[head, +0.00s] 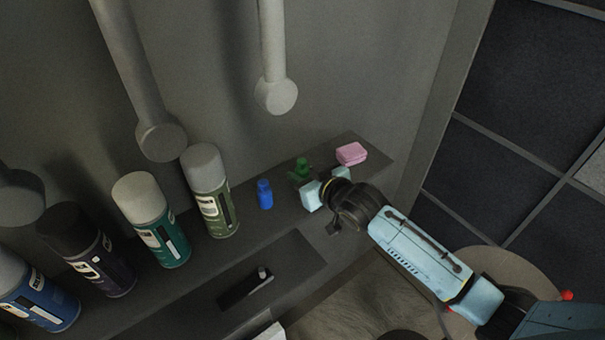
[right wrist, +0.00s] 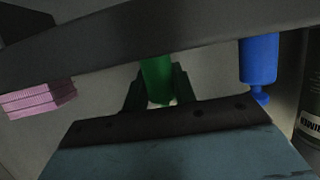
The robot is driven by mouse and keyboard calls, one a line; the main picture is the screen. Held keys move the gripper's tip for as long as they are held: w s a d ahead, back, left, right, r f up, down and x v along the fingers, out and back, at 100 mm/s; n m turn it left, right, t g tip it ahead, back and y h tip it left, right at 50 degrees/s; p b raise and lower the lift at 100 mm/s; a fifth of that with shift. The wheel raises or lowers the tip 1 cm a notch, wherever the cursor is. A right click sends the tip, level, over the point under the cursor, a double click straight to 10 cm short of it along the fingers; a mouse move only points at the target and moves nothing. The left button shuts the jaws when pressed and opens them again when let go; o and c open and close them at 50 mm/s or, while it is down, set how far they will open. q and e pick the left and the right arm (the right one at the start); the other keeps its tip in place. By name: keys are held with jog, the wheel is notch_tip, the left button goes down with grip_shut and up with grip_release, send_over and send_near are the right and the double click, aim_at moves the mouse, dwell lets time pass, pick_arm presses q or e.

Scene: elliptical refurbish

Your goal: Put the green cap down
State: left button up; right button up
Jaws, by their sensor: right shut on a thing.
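The green cap (head: 301,168) is at the right part of the grey shelf, between a blue bottle and a pink block. My right gripper (head: 307,179) is shut on it. In the right wrist view the green cap (right wrist: 157,76) sits between the two dark fingers (right wrist: 158,88), and its lower end shows. I cannot tell whether the cap touches the shelf. My left gripper is in neither view.
The blue bottle (head: 265,194) stands left of the cap and the pink block (head: 351,153) lies to its right. Several spray cans (head: 210,190) stand further left on the shelf (head: 238,232). Pale rods (head: 275,60) hang above. A dark recess (head: 245,288) lies in front.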

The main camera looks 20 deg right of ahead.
jog(key=shift+f, duration=0.15)
jog(key=o, duration=0.9)
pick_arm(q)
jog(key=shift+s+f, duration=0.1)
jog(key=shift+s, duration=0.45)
pick_arm(e)
jog(key=shift+r, duration=0.2)
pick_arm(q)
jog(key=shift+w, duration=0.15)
pick_arm(e)
jog(key=v, duration=1.2)
jog(key=shift+s+f, duration=0.1)
